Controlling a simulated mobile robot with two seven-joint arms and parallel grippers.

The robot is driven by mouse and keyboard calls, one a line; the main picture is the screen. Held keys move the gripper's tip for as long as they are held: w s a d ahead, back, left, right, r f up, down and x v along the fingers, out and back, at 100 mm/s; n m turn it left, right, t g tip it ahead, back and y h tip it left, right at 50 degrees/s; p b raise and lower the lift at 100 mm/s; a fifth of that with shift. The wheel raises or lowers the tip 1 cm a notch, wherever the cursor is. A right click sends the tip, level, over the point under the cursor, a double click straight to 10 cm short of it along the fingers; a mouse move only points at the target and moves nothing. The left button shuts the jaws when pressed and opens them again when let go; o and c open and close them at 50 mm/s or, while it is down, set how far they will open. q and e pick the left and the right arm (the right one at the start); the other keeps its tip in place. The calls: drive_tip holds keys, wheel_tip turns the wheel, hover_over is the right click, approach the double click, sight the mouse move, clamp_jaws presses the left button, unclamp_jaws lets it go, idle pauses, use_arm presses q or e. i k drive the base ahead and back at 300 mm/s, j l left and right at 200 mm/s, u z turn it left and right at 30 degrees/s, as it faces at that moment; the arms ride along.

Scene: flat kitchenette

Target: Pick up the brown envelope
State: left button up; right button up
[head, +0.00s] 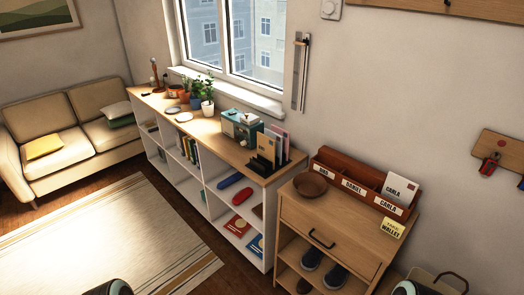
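A tan-brown envelope (266,148) stands upright in a dark letter rack (262,168) at the near right end of the long low shelf. White and pinkish papers (280,141) stand beside it in the same rack. The rack hides the envelope's lower part. Neither gripper is in view. Only small dark rounded parts of my arms show at the bottom edge, far from the envelope.
A teal radio-like box (241,126) stands left of the rack. The wooden cabinet (328,226) on the right carries a brown bowl (310,184) and a name-labelled sorter (345,180) with a white envelope (400,189). Floor before the shelf is clear beyond the rug (110,240).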

sight(266, 145)
drive_tip(key=i+j+z, duration=0.1)
drive_tip(key=j, duration=0.25)
drive_tip(key=i+j, duration=0.35)
drive_tip(key=i+j+z, duration=0.15)
drive_tip(key=i+j, duration=0.25)
drive_tip(key=j, duration=0.3)
drive_tip(key=l+z, duration=0.05)
